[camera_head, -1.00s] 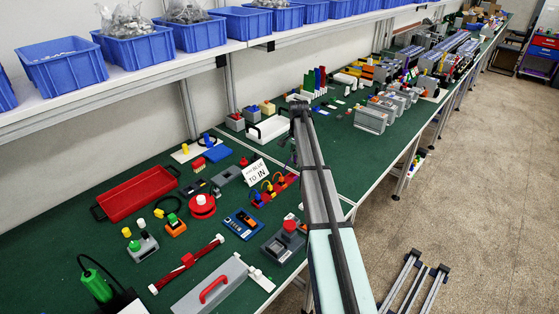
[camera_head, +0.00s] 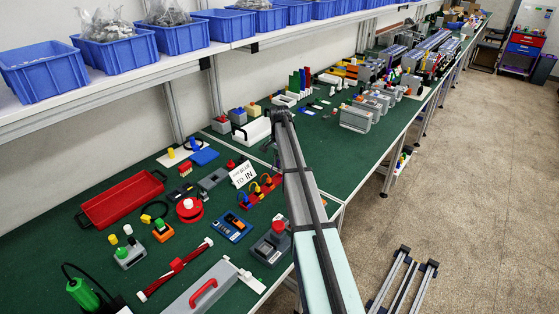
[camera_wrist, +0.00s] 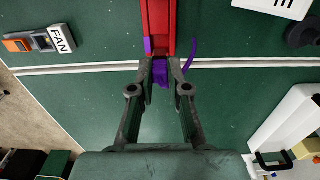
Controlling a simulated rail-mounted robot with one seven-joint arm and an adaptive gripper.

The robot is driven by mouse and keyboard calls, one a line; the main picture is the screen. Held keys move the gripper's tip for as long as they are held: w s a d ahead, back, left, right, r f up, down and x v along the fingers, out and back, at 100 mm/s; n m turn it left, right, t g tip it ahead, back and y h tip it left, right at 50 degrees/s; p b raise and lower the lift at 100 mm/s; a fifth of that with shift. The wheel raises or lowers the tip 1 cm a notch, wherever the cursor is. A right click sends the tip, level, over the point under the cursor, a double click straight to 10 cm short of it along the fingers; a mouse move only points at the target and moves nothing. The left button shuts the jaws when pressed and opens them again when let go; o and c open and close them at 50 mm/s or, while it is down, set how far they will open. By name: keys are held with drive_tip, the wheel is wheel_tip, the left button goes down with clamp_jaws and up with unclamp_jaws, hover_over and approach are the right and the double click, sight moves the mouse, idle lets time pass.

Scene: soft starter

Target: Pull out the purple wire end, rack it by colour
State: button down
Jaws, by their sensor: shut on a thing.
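My gripper (camera_wrist: 162,86) is shut on the purple wire end (camera_wrist: 160,72) in the wrist view. A purple wire (camera_wrist: 190,54) curves up beside the right finger. A red block (camera_wrist: 158,28) with a purple patch on its side lies just beyond the fingertips; whether the held end touches it, I cannot tell. In the head view a red block (camera_head: 262,192) with yellow and blue wire loops lies left of my arm. Upright green, red and blue bars (camera_head: 300,80) stand farther back; whether they are the colour rack, I cannot tell. My arm hides the gripper's work in the head view.
A white box with a black handle (camera_head: 252,131) and grey blocks stand behind my arm. A "TO IN" sign (camera_head: 243,174) stands near the red block. The wrist view shows a FAN-labelled part (camera_wrist: 60,38) and a table seam (camera_wrist: 90,67).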

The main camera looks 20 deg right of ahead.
drive_tip(key=shift+f+b, duration=0.6)
drive_tip(key=shift+f, duration=1.35)
drive_tip(key=c, duration=1.1)
unclamp_jaws()
drive_tip(key=shift+o, duration=0.2)
